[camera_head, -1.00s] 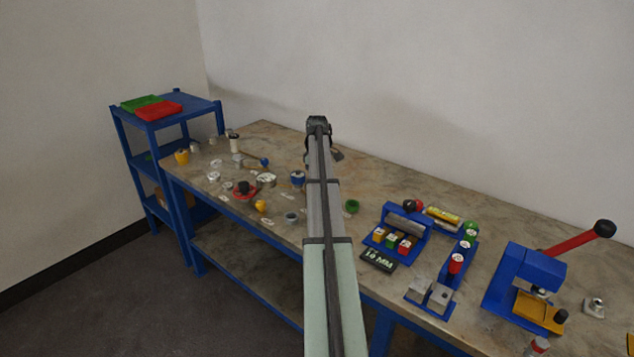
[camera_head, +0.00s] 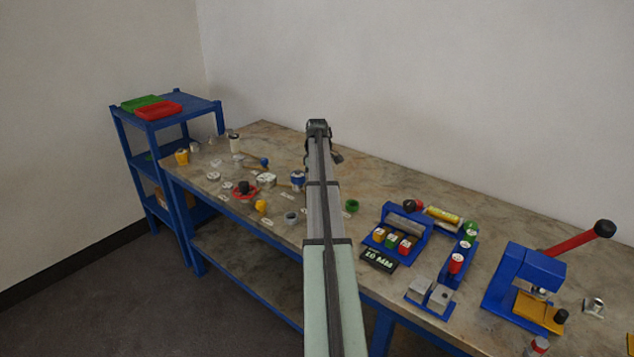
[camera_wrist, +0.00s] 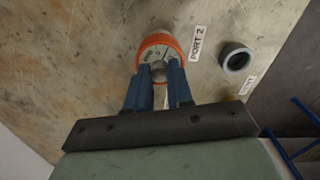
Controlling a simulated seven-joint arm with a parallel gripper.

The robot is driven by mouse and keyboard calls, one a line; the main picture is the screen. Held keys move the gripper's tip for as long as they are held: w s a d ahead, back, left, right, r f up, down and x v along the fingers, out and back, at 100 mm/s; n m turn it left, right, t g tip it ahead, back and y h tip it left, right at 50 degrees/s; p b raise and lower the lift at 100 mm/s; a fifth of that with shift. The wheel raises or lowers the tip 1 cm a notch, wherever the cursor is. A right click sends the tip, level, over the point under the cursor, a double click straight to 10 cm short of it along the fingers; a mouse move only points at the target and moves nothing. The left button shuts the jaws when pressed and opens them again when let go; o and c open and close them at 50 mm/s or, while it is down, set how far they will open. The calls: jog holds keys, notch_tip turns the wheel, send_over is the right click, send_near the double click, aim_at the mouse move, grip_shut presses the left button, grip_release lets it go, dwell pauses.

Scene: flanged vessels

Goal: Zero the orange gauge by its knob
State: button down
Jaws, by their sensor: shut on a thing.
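The orange gauge (camera_wrist: 178,42) shows in the wrist view as a round pale dial with an orange rim, on the bench top. Its small grey knob (camera_wrist: 158,74) is on the side of the dial nearest my gripper. My gripper (camera_wrist: 159,77) has its two blue fingers on either side of this knob and is shut on it. The fingers partly cover the knob and the lower rim. The dial's needle is too small to read. In the head view my arm hides the gauge and the fingertips.
A "PORT 2" label (camera_wrist: 198,43) lies right of the gauge, with a dark grey ring (camera_wrist: 236,58) beyond it near the bench edge. In the head view, a blue rack (camera_head: 397,226) and a blue press (camera_head: 528,280) with a red lever stand to the right.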

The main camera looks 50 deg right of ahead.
jog(key=shift+m, duration=0.3)
jog(key=m, duration=0.5)
jog(key=shift+m, duration=0.3)
jog(key=m, duration=0.5)
jog(key=shift+m, duration=0.4)
dwell(0.3)
jog(key=c, duration=1)
grip_release()
jog(key=shift+r, duration=0.15)
notch_tip(320, 180, up, 14)
jog(key=shift+f, duration=0.2)
